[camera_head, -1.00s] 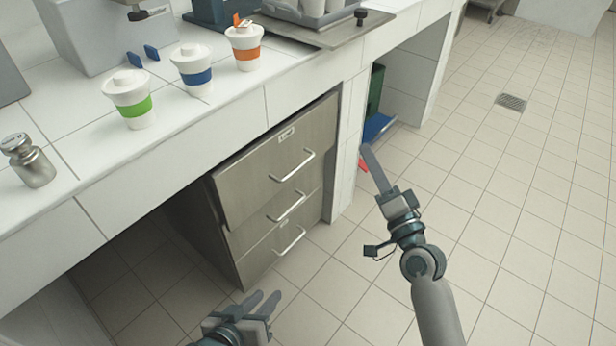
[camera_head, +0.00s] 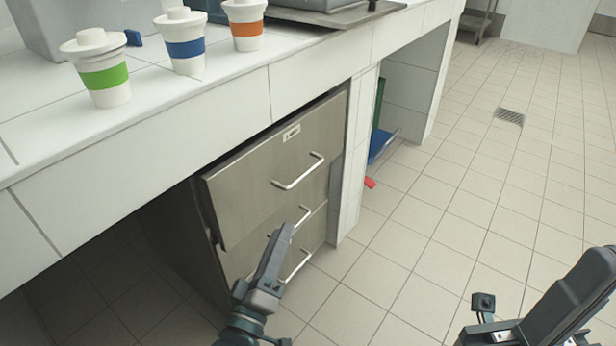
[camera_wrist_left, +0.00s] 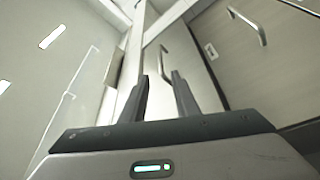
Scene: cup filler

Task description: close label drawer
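The steel drawer unit (camera_head: 270,190) stands under the white tiled counter. Its top drawer (camera_head: 245,190) has a small label plate (camera_head: 291,133) and a bar handle (camera_head: 298,172). That drawer front stands out past the front below it, so it is partly open. My left gripper (camera_head: 284,240) is in front of the lower drawers, below the top handle. In the left wrist view its two fingers (camera_wrist_left: 161,92) are apart with nothing between them. Drawer fronts and a handle (camera_wrist_left: 248,26) show beyond them. My right gripper (camera_head: 585,290) is at the lower right, cut by the frame edge.
Cups with green (camera_head: 104,77), blue (camera_head: 188,48) and orange (camera_head: 246,29) bands stand on the counter (camera_head: 150,130). A tiled pillar (camera_head: 355,160) is right of the drawers. A blue item (camera_head: 382,145) lies beyond it. The tiled floor (camera_head: 430,210) on the right is clear.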

